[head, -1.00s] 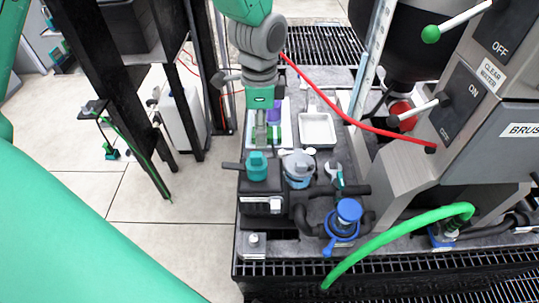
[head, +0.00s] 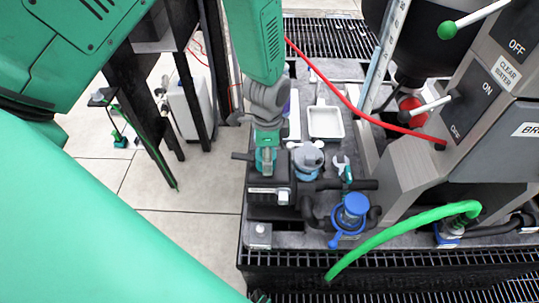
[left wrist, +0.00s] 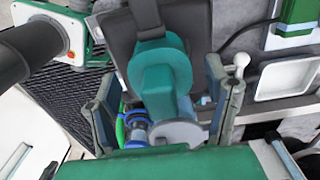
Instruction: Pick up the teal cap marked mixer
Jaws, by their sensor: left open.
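The teal cap (head: 265,166) sits on a black block (head: 268,197) at the near left of the grey deck. In the left wrist view the teal cap (left wrist: 164,72) has a round base and a raised grip. I cannot read any marking on it. My left gripper (head: 266,150) reaches down over the cap and partly hides it in the head view. In the left wrist view my left gripper (left wrist: 160,82) is open, with one finger on each side of the cap. I cannot tell whether the fingers touch it. My right gripper is not in view.
A grey round cap (head: 307,158) stands close right of the teal cap. A blue valve (head: 350,208), a wrench (head: 344,170) and a white tray (head: 326,123) are on the deck. A red hose (head: 355,103) and a green hose (head: 400,229) cross nearby.

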